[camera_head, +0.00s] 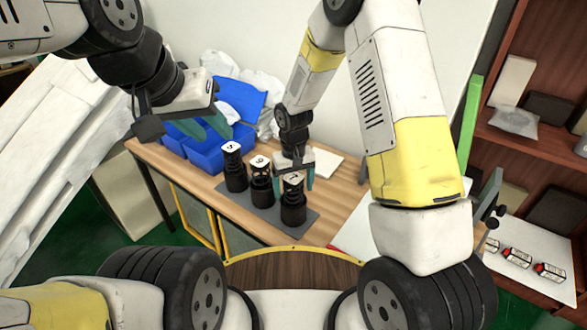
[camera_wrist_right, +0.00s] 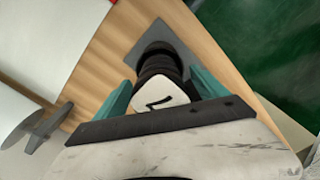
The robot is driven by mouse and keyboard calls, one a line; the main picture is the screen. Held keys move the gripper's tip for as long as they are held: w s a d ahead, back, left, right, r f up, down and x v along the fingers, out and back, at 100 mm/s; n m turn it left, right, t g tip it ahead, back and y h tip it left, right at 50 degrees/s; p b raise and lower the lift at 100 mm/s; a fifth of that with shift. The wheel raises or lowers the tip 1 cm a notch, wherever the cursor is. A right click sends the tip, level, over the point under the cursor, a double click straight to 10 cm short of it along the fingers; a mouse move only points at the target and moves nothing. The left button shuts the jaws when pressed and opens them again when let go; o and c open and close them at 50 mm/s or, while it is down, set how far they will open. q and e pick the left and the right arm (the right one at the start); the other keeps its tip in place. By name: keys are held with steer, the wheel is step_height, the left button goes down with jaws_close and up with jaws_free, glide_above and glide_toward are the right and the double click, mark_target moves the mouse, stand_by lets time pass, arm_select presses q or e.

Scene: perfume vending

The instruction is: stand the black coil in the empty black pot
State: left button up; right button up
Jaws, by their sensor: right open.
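Three black coils with white, marked tops stand in a row of black pots on a grey mat (camera_head: 311,217). The rightmost black coil (camera_head: 292,188) stands upright in the rightmost black pot (camera_head: 293,214). My right gripper (camera_head: 293,178) is open, with its teal fingers on either side of that coil's top. In the right wrist view, the coil (camera_wrist_right: 160,92) shows between the open fingers, and the pot's dark rim (camera_wrist_right: 160,48) shows beyond it. How deep the coil sits is hidden. My left gripper (camera_head: 206,127) hangs open and empty above the blue bins. I see no empty pot.
The left coil (camera_head: 232,150) and middle coil (camera_head: 260,163) stand close beside the right one. Blue bins (camera_head: 210,155) with white bags stand at the back left. A white sheet (camera_head: 325,163) lies behind the coils. Small red-capped bottles (camera_head: 517,256) lie on a white surface at right.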

steer(key=shift+r, duration=3.9)
